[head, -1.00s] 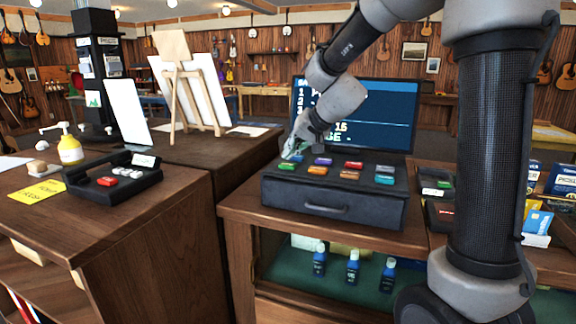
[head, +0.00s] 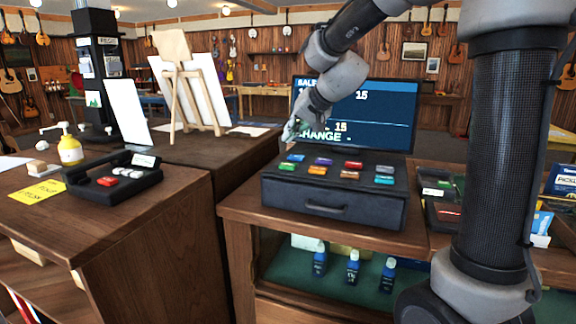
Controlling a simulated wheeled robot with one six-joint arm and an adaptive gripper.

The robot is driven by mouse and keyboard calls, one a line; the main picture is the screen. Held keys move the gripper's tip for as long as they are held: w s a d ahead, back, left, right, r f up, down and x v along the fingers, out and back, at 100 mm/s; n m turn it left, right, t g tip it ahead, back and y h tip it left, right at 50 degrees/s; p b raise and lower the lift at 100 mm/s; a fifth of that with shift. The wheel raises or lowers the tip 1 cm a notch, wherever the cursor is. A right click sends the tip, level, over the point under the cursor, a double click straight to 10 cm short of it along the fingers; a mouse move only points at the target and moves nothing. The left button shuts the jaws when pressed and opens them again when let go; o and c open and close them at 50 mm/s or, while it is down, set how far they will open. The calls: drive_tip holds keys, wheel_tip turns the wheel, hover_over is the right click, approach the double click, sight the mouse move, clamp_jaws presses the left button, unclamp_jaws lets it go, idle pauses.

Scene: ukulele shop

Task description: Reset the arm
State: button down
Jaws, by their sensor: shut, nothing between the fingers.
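My gripper (head: 290,131) is shut and empty. It hangs in the air just above the back left part of the dark cash register (head: 333,211), in front of its screen (head: 372,112). My forearm reaches down to it from the upper right. The register's top carries several coloured keys, among them a blue key (head: 296,157) and a green key (head: 287,167) below the gripper. The gripper is clear of the keys. The register's drawer looks closed.
A card terminal (head: 112,179), a yellow bottle (head: 70,150) and a yellow note (head: 37,192) are on the left counter. A wooden easel (head: 182,90) stands behind. Several blue bottles (head: 353,267) stand on the shelf below the register.

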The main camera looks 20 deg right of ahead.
idle(0.3)
drive_tip(key=s+f, duration=0.1)
drive_tip(key=s+f+g, duration=0.1)
drive_tip(key=s+f, duration=0.1)
drive_tip(key=s+d+f+g, duration=0.1)
drive_tip(key=shift+s+f+n, duration=0.15)
drive_tip(key=shift+s+n, duration=0.2)
drive_tip(key=shift+n, duration=0.05)
drive_tip(key=shift+n+g+h, duration=0.4)
drive_tip(key=shift+g+h, duration=0.1)
drive_tip(key=shift+g, duration=0.2)
drive_tip(key=s, duration=0.1)
drive_tip(key=s+d, duration=0.1)
drive_tip(key=s, duration=0.1)
drive_tip(key=s+f, duration=0.1)
drive_tip(key=shift+s+d+f, duration=0.1)
drive_tip(key=shift+s+d, duration=0.15)
drive_tip(key=s+d+h, duration=0.1)
drive_tip(key=s+d, duration=0.2)
drive_tip(key=s, duration=0.5)
drive_tip(key=s+d+n+h, duration=0.1)
drive_tip(key=s+d, duration=0.3)
drive_tip(key=s, duration=0.5)
drive_tip(key=s+d+h, duration=0.1)
drive_tip(key=s+d, duration=0.3)
drive_tip(key=s, duration=0.4)
drive_tip(key=shift+s+d+r+h, duration=0.15)
drive_tip(key=shift+d+r+h, duration=0.1)
drive_tip(key=shift+r+h, duration=0.1)
